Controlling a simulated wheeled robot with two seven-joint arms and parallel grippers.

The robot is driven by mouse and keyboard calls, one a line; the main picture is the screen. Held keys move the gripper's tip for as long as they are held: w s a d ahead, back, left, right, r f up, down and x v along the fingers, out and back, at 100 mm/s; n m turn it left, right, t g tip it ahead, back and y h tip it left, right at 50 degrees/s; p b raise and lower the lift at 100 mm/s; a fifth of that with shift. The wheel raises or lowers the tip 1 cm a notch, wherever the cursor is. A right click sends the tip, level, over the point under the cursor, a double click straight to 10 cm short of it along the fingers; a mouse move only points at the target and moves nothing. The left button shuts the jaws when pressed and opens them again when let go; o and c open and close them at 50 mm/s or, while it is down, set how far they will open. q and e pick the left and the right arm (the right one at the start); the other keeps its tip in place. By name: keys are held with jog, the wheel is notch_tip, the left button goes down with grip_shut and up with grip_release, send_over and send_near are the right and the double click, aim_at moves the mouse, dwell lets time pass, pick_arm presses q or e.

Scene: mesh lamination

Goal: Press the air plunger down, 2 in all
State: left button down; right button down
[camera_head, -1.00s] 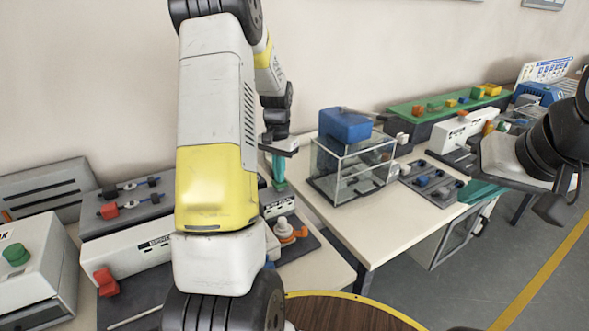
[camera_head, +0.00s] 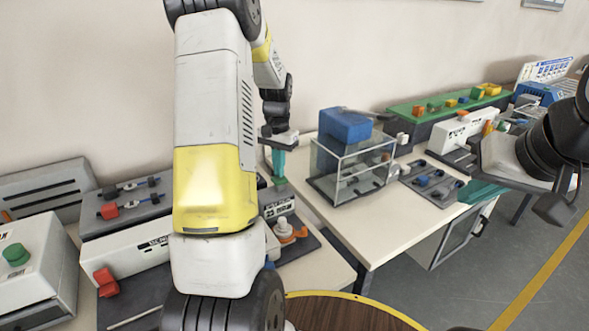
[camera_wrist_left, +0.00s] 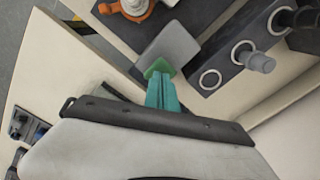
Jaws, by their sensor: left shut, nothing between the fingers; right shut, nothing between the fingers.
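My left gripper (camera_head: 278,163) is shut and empty, its teal fingers pointing down over a small green cap (camera_head: 280,183) on the middle bench. In the left wrist view the fingertips (camera_wrist_left: 161,84) are right at the green cap (camera_wrist_left: 158,67), which sits over a grey plate (camera_wrist_left: 177,48). I cannot tell whether they touch. The cap looks like the plunger top, but its lower part is hidden. My right gripper (camera_head: 484,193) is shut and empty at the right, beyond the front edge of the bench.
An orange-based fitting with a white knob (camera_head: 284,228) stands just in front of the cap. A clear box with a blue block (camera_head: 345,125) stands to the right. Grey units with red levers (camera_head: 105,281) are at the left. A round wooden table (camera_head: 345,315) is in front.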

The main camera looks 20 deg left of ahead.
pick_arm(q)
jog(key=shift+r, duration=2.2)
jog(key=shift+f, duration=1.8)
